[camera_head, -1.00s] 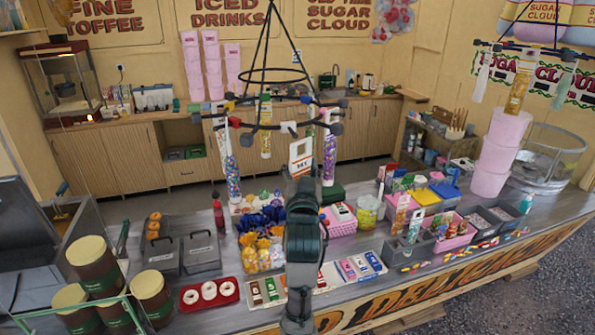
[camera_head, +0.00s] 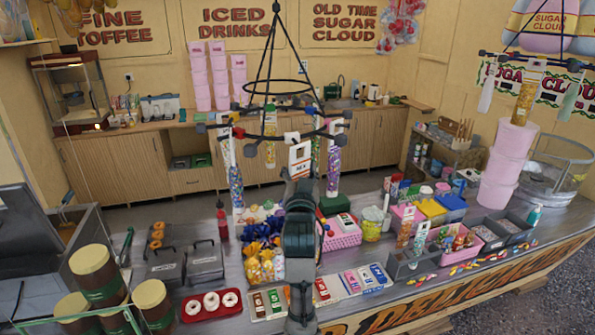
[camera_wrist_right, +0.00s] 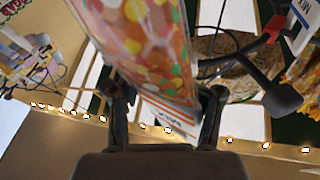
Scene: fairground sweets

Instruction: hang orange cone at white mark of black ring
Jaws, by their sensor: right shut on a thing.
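The black ring (camera_head: 246,139) hangs from dark rods, with coloured marks and end knobs around its rim. The white mark (camera_head: 291,137) is on its near side. My right gripper (camera_head: 300,176) is shut on the orange cone, just below the near rim. In the head view the cone shows as a white and orange card (camera_head: 299,155) just below the white mark; I cannot tell whether they touch. In the wrist view the clear cone of orange, green and yellow sweets (camera_wrist_right: 150,45) rises between the fingers of the gripper (camera_wrist_right: 165,105). My left gripper is out of view.
Other filled cones hang from the ring: a purple one (camera_head: 333,170), a blue one (camera_head: 236,185) and a yellow one (camera_head: 270,152). Below, the counter carries a doughnut tray (camera_head: 190,317), brown jars (camera_head: 95,275) and sweet boxes. A second hanging rack (camera_head: 540,61) is at right.

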